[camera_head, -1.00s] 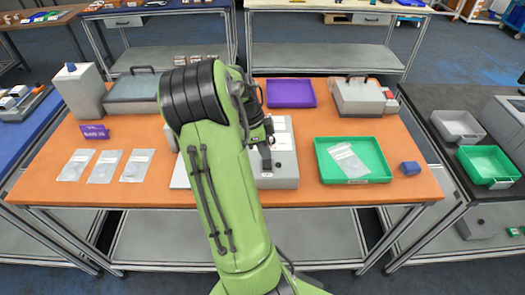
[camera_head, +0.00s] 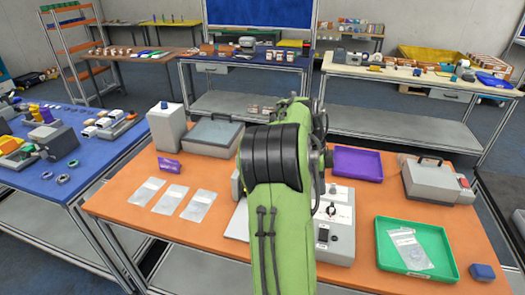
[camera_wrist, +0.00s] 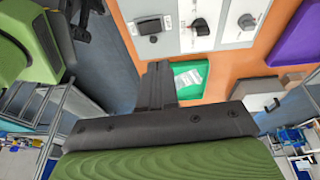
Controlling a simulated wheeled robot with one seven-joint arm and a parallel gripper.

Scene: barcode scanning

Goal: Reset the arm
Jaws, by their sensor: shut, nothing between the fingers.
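My green arm stands upright in front of the orange table (camera_head: 135,210) in the head view, its dark joint above the tabletop. It hides part of the grey control box (camera_head: 338,240). My gripper (camera_wrist: 158,85) shows in the wrist view, with its dark fingers shut together and nothing between them. The fingers appear apart from the control box (camera_wrist: 230,35), whose knobs lie beyond them at the top. In the head view the gripper's fingers cannot be made out behind the arm.
The green tray (camera_head: 385,262) holds a clear bag (camera_head: 408,248). A purple tray (camera_head: 358,161), a grey case (camera_head: 430,182) and a blue block (camera_head: 482,272) are at the right. Several bags, a purple box (camera_head: 169,165) and a grey printer-like box (camera_head: 166,128) are at the left. A blue table (camera_head: 95,165) stands farther left.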

